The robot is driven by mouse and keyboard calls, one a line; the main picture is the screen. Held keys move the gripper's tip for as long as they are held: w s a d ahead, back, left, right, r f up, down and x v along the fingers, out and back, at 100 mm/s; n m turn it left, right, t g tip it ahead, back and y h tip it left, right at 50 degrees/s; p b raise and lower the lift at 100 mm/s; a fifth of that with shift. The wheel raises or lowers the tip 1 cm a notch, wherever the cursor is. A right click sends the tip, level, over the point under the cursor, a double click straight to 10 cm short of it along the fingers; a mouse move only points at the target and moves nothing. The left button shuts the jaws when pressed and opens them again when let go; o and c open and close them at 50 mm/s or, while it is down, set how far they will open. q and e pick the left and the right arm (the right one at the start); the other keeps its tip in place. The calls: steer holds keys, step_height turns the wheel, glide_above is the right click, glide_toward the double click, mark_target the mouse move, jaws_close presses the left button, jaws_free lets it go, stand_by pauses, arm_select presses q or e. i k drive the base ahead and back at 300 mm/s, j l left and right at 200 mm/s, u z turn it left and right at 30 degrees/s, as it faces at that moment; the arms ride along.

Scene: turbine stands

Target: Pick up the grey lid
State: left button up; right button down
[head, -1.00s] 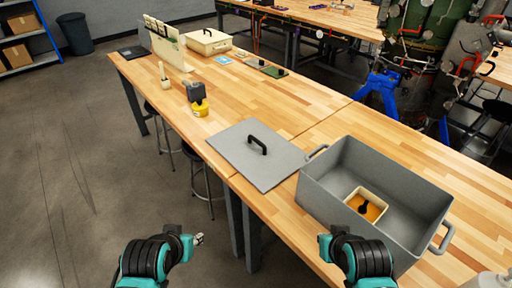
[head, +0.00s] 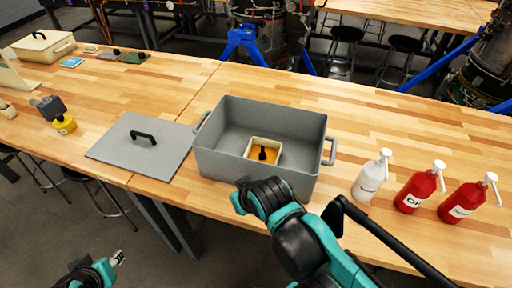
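The grey lid (head: 165,160) lies flat on the wooden table, left of the grey bin, with its black handle (head: 143,137) on top. The open grey bin (head: 214,166) holds a small cream tray (head: 277,147) with an orange inside and a black item in it. My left gripper (head: 118,257) is at the lower left, below the table edge and apart from the lid; it is too small to tell its opening. My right arm reaches up in front of the bin, and its gripper cannot be made out.
A white pump bottle (head: 369,180) and two red pump bottles (head: 414,190) (head: 464,203) stand right of the bin. A yellow and dark tool (head: 63,123) stands left of the lid. A cream box (head: 43,47) is at the back left. Stools are under the table.

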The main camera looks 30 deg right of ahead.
mark_target(153, 147)
steer(key=z, duration=0.3)
steer(key=i+j+z, duration=0.2)
steer(key=j+z, duration=0.15)
steer(key=z, duration=0.15)
steer(key=i+j+z, duration=0.1)
steer(key=j+z, duration=0.8)
steer(key=j, duration=2.65)
steer(key=i, duration=0.05)
